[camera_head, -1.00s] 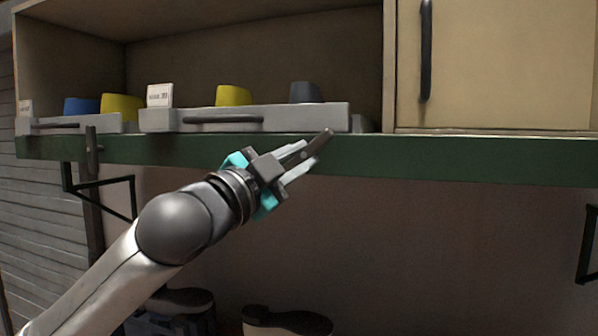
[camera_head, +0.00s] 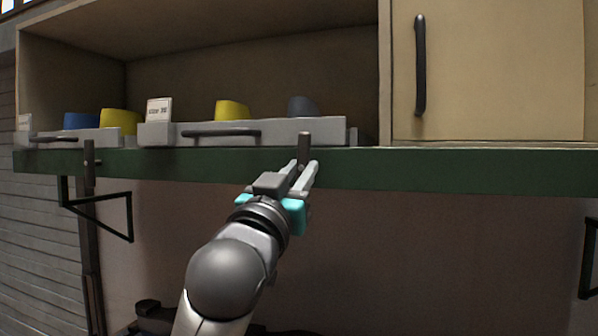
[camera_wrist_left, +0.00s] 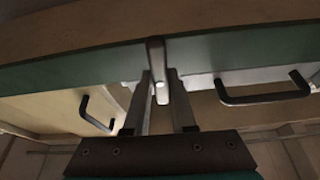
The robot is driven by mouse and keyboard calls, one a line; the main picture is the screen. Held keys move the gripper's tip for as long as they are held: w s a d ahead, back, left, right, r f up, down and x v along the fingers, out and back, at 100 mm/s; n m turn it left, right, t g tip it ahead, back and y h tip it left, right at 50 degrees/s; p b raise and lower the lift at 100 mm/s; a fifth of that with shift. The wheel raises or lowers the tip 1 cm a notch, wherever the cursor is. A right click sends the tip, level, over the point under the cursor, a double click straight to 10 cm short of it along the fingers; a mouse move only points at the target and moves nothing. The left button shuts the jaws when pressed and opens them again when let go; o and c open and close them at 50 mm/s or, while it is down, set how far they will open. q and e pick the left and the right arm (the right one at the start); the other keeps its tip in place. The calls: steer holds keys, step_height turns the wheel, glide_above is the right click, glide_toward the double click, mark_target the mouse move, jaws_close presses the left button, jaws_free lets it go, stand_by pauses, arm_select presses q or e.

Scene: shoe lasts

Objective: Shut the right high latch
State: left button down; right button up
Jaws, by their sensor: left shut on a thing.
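The right high latch (camera_head: 304,147) is a dark bar on the green shelf edge, below the right end of the wide grey drawer (camera_head: 285,134). It stands upright, with its top in front of the drawer front. My left gripper (camera_head: 306,170) is shut on its lower part from below. My right gripper is not in view.
Another upright latch (camera_head: 89,160) is at the left, by a narrower grey drawer (camera_head: 100,136). Blue, yellow and dark shoe lasts stand in the drawers. A cupboard door (camera_head: 500,70) is at the right. Black brackets (camera_head: 98,208) hang under the green shelf edge (camera_head: 450,168).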

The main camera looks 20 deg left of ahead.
arm_select(q)
steer(key=shift+n, duration=0.7)
steer(key=c, duration=0.7)
jaws_free()
steer(key=shift+c, duration=0.2)
steer(key=shift+s+f, duration=0.3)
steer(key=shift+s, duration=0.25)
steer(key=b+v, duration=1.4)
steer(key=b, duration=0.3)
